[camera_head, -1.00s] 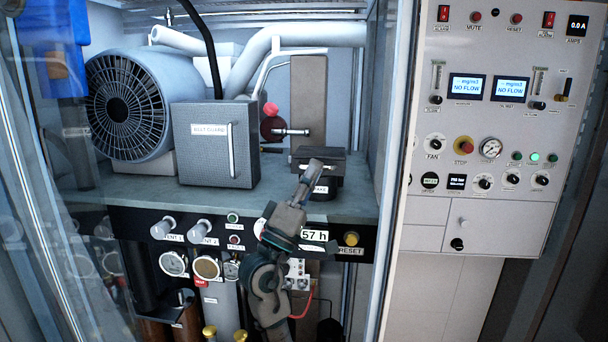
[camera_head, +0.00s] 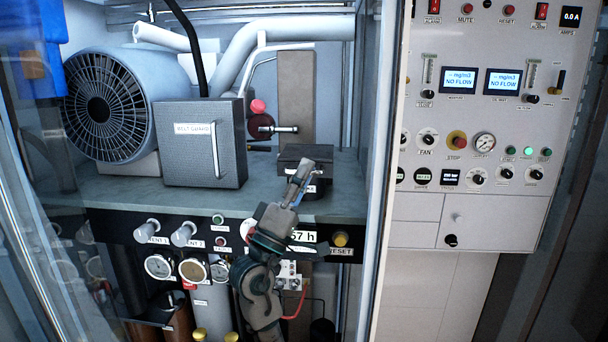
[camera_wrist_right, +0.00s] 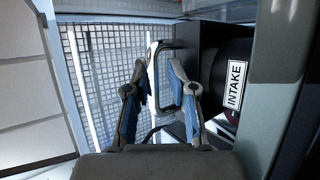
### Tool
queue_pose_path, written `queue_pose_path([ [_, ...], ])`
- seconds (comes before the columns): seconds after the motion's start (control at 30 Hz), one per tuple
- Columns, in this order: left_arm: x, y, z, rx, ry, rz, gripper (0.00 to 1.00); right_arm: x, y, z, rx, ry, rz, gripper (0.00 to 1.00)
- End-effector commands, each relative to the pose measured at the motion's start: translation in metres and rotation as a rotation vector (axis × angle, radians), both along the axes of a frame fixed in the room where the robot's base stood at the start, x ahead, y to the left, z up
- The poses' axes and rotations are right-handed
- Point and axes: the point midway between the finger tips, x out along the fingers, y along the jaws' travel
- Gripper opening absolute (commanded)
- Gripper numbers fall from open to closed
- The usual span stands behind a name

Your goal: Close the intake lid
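The intake (camera_head: 318,160) is a dark box on the shelf, right of the belt guard. An upright brown-grey slab (camera_head: 294,95) stands behind it; I cannot tell whether it is the raised lid. In the right wrist view the white INTAKE label (camera_wrist_right: 235,85) sits on a dark rounded body at the right. My right gripper (camera_head: 303,172) is in front of the intake and covers part of it. My left gripper is not in view.
The belt guard (camera_head: 190,155) stands left of the intake, with a round fan housing (camera_head: 105,120) beyond it. A glass door and frame (camera_head: 378,170) bound the cabinet at the right. Knobs and gauges (camera_head: 193,270) line the front below the shelf.

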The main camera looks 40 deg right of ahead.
Motion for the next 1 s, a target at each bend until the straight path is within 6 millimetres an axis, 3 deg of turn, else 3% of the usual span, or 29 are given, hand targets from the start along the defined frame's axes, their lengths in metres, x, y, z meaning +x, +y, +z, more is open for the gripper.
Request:
queue_pose_path([
  [0.53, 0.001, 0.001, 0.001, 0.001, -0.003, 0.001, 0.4, -0.007, 0.065, -0.078, 0.002, 0.002, 0.002, 0.22],
  [1.0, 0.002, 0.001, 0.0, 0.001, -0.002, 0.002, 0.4, -0.008, 0.074, -0.088, 0.001, -0.001, 0.0, 0.22],
])
